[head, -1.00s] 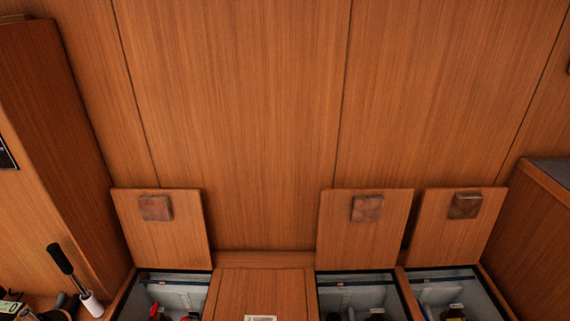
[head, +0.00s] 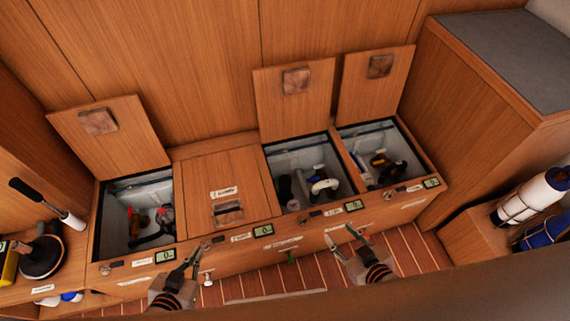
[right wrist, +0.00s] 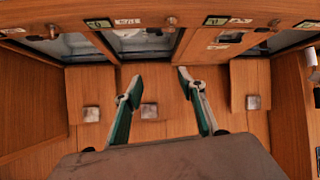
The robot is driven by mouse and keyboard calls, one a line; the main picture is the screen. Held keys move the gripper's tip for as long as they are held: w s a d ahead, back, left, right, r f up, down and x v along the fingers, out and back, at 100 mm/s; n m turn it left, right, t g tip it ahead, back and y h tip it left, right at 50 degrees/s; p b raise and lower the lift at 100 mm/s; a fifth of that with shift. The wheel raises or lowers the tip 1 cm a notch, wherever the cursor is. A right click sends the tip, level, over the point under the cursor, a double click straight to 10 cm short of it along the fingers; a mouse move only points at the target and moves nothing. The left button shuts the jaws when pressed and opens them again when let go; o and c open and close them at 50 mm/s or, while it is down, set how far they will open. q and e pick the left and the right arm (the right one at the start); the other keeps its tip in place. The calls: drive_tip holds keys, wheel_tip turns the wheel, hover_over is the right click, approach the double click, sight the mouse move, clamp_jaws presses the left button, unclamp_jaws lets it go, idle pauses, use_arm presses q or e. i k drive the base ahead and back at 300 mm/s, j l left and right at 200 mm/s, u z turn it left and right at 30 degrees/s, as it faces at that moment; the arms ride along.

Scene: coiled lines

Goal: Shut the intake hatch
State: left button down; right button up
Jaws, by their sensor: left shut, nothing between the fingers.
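A wooden bench (head: 290,236) has a row of compartments with hinged lids. Three lids stand open against the wall: a left lid (head: 108,138), a middle-right lid (head: 293,104) and a far-right lid (head: 378,84). One lid (head: 224,182) between the left and middle-right ones lies shut. The labels are too small to tell which is the intake hatch. My left gripper (head: 190,256) is shut and empty at the bench front, below the shut lid. My right gripper (head: 341,237) is open and empty before the bench; its spread fingers also show in the right wrist view (right wrist: 160,76).
Open bins hold valves and pipes, such as a white pipe (head: 325,187). A black plunger-like tool (head: 42,257) and a handled tool (head: 48,202) are at left. A grey-topped cabinet (head: 500,65) and bottles (head: 530,196) bound the right. Striped floor lies in front.

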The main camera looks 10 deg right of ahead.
sight(116, 137)
drive_tip(key=k+z, duration=0.2)
drive_tip(key=k+j+u, duration=0.1)
drive_tip(key=j+u, duration=0.25)
drive_tip(key=j, duration=0.65)
drive_tip(key=j+u, duration=0.35)
drive_tip(key=j, duration=0.6)
drive_tip(key=i, duration=0.05)
